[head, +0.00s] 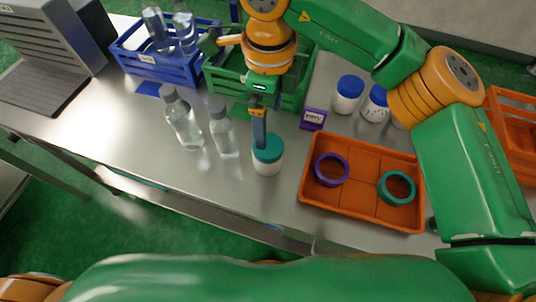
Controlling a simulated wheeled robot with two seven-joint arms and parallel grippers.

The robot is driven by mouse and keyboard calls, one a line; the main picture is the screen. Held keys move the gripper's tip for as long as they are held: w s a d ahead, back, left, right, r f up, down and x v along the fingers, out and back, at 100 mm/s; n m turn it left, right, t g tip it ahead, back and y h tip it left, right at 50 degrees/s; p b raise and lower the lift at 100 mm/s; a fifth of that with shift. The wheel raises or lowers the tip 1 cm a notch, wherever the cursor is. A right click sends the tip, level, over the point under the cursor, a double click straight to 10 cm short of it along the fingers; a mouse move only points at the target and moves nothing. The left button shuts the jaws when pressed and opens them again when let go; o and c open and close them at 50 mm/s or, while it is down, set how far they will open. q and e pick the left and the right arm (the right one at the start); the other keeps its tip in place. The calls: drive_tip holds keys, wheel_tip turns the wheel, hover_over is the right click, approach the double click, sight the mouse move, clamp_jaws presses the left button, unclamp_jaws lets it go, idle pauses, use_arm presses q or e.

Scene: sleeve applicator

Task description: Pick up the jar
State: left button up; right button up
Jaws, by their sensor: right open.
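A white jar with a teal lid (267,156) stands upright on the steel table, near its front edge. My right gripper (260,135) points down at the jar, with its fingers just above or beside the lid. The sensor side hides the far finger, and I cannot tell whether the fingers touch the lid. Two more white jars with blue lids (348,94) stand further back on the right, one (375,104) partly behind my right arm. My left gripper is not in view.
Two clear bottles (183,120) (223,130) stand left of the jar. An orange tray (309,197) with a purple ring (331,170) and a teal ring (396,188) lies to the right. Blue (135,66) and green (228,82) crates and a small purple sign (313,119) stand behind.

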sight(268, 144)
wheel_tip(268, 144, down, 3)
drive_tip(key=shift+r+b, duration=0.2)
drive_tip(key=shift+b, duration=0.4)
drive_tip(key=shift+f+p, duration=0.3)
drive_tip(key=shift+f, duration=0.05)
wheel_tip(268, 144, down, 6)
drive_tip(key=shift+r+p, duration=0.25)
drive_tip(key=shift+p, duration=0.95)
drive_tip(key=shift+f, duration=0.3)
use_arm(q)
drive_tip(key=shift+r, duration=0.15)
use_arm(e)
drive_tip(key=shift+a, duration=0.1)
drive_tip(key=c, duration=1.4)
